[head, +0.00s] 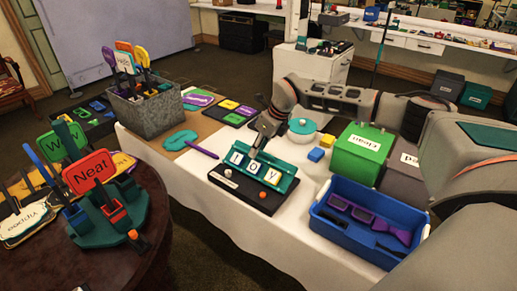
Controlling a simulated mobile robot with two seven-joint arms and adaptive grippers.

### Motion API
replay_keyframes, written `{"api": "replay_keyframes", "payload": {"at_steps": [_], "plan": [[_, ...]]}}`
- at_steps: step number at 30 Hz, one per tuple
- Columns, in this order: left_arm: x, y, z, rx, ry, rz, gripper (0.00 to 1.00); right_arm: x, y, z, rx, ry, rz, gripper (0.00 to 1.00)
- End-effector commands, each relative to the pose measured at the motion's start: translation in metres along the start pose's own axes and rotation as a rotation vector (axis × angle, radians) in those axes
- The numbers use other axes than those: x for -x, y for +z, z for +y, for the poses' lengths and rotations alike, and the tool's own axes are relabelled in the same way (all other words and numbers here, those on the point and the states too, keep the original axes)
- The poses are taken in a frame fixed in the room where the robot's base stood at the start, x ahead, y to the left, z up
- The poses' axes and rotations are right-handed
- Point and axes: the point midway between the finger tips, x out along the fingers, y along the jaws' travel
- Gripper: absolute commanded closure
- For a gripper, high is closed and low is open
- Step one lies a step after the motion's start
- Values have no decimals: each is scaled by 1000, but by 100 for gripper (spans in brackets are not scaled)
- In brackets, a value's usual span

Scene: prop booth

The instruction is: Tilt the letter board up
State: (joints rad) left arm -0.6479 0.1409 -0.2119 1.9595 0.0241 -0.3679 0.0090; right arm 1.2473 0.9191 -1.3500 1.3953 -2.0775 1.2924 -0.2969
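The letter board is a teal panel (284,187) with white letter tiles that appear to read "TOY" (255,167). It stands sloped on a black base (228,187) at the near side of the white-covered table. The base has an orange knob (262,194) and a small white part at its front. My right arm comes in from the right, and my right gripper (256,150) points down at the panel's upper edge, over the middle tile. Contact seems likely, but I cannot tell for sure. Its fingers are too small and dark to tell open from shut. My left gripper is out of view.
A blue crate (342,237) with purple items, a green bin (360,147) and small yellow (316,155) and blue blocks are to the right. A purple wand (202,150) lies left of the board. A grey box (150,117) stands behind. Bare white cloth (300,221) lies in front.

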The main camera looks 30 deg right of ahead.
Motion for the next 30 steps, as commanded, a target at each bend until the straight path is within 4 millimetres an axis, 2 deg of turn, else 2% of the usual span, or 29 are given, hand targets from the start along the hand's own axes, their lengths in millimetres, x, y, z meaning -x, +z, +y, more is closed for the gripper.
{"api": "replay_keyframes", "payload": {"at_steps": [8,11,21,27,30], "plan": [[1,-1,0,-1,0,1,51,10,3,-1,0,-2,-7,75],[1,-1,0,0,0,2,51,24,3,-2,0,-4,-8,75],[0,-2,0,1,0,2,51,91,2,-2,0,-3,-6,75],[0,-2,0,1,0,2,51,115,1,-1,0,-2,-3,75],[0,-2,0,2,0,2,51,119,1,0,0,-1,-2,75]]}}
